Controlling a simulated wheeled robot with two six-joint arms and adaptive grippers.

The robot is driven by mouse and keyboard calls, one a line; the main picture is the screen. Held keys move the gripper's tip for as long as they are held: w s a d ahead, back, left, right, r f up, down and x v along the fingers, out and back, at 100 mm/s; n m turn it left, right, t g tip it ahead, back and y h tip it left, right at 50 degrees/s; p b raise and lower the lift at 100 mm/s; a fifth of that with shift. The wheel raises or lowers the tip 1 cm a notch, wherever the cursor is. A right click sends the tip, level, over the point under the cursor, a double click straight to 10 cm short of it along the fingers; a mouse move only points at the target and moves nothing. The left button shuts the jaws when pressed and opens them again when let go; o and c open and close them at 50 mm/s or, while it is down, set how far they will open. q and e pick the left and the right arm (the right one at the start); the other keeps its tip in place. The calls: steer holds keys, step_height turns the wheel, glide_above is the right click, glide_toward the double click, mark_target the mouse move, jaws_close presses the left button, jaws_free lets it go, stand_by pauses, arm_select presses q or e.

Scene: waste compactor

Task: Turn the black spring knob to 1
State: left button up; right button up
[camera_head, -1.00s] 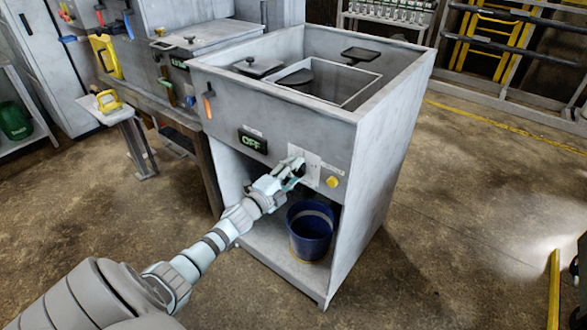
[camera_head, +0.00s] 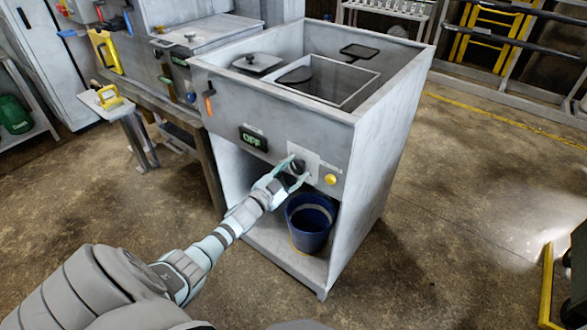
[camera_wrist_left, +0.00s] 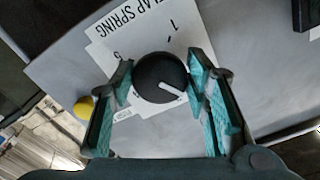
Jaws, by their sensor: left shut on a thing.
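The black spring knob (camera_head: 298,165) sits on a white label plate on the grey compactor's front panel. In the left wrist view the knob (camera_wrist_left: 158,72) shows a white pointer mark directed to the lower right. The plate there (camera_wrist_left: 120,35) reads FLAP SPRING, with a 1 printed above the knob; that view is turned round. The pointer is not at the 1. My left gripper (camera_head: 296,170) is shut on the knob, one teal finger on each side; it also shows in the left wrist view (camera_wrist_left: 160,90). My right gripper is not in view.
A yellow button (camera_head: 330,179) is right of the knob, and an OFF display (camera_head: 253,139) is left of it. An orange handle (camera_head: 209,102) is at the panel's upper left. A blue bucket (camera_head: 311,225) stands below in the open bay.

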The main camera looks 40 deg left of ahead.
arm_select(q)
steer(key=n+p, duration=0.1)
steer(key=n, duration=0.4)
steer(key=shift+d+n, duration=0.1)
steer(key=shift+n, duration=0.2)
steer(key=n+p, duration=0.1)
steer(key=n, duration=0.3)
steer(key=shift+d, duration=0.1)
steer(key=n, duration=0.5)
steer(key=shift+d+n+p, duration=0.1)
steer(key=shift+n+p, duration=0.6)
steer(key=shift+n, duration=2.3)
steer(key=shift+d, duration=0.1)
steer(key=o, duration=1.1)
steer(key=shift+r, duration=0.1)
steer(key=shift+s, duration=0.1)
